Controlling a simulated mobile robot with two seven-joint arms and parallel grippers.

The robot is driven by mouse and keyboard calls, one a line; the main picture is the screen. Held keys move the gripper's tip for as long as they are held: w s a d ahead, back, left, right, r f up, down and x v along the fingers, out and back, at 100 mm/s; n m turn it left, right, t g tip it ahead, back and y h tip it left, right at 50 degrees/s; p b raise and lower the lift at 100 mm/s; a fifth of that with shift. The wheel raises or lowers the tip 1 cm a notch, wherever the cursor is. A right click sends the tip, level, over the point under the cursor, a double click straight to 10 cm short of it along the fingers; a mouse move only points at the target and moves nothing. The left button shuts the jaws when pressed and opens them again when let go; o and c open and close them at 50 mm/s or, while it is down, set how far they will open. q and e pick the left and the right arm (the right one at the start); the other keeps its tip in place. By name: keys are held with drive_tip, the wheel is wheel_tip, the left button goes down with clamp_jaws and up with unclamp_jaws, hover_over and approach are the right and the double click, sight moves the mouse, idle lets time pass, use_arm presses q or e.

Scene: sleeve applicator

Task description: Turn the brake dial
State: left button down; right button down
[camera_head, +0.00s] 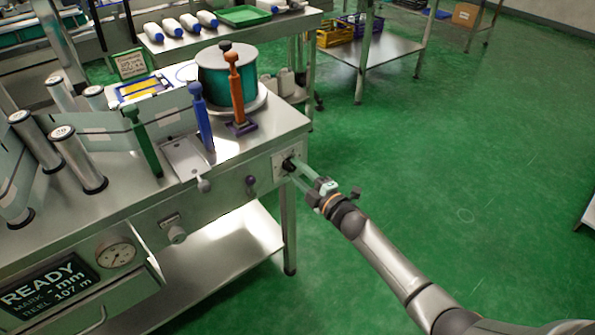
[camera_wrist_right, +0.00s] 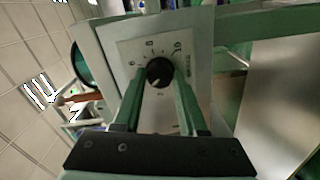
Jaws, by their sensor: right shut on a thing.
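The fingertips partly hide the dial's sides. My left gripper is not in view.
Green, blue and orange levers (camera_head: 236,90) stand on the bench top (camera_head: 283,122), near a teal reel (camera_head: 226,72). Green floor (camera_head: 440,160) to the right is clear.

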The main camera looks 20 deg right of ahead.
drive_tip(key=shift+c, duration=2.3)
unclamp_jaws()
drive_tip(key=shift+s, duration=0.1)
use_arm(q)
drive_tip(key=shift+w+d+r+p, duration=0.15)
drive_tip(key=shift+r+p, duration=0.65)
drive_tip(key=shift+p, duration=0.25)
use_arm(e)
drive_tip(key=v, duration=1.2)
drive_tip(key=shift+s, duration=0.15)
drive_tip(key=shift+d, duration=0.1)
